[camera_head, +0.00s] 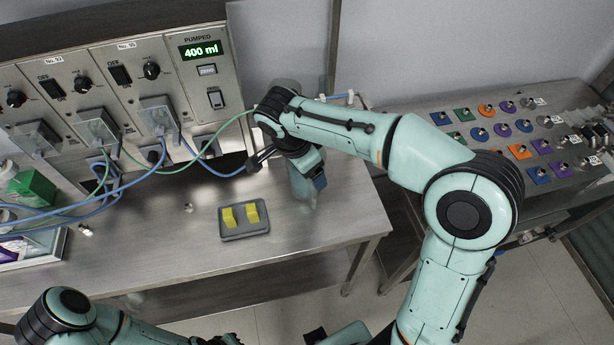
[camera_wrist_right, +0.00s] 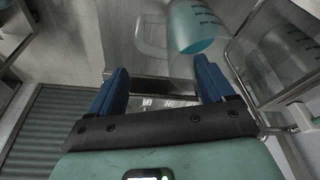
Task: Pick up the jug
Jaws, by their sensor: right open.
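The jug (camera_wrist_right: 190,28) is clear, with dark graduation marks, a looped handle and blue liquid inside; its upper part is cut off by the top edge of the right wrist view. My right gripper (camera_wrist_right: 160,80) is open, with blue fingers spread apart. The handle shows ahead of the gap and the jug's body ahead of the right-hand finger. No grip on the jug shows. In the head view a pale see-through shape, apparently the jug (camera_head: 302,192), stands on the steel table beside my right gripper (camera_head: 317,181), partly hidden by my arm.
A grey tray with two yellow blocks (camera_head: 244,222) lies on the table (camera_head: 170,262). A control panel (camera_head: 205,75) reading 400 ml stands behind, with blue and green cables hanging over the table. A board with coloured knobs (camera_head: 500,130) stands right. The table's front middle is clear.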

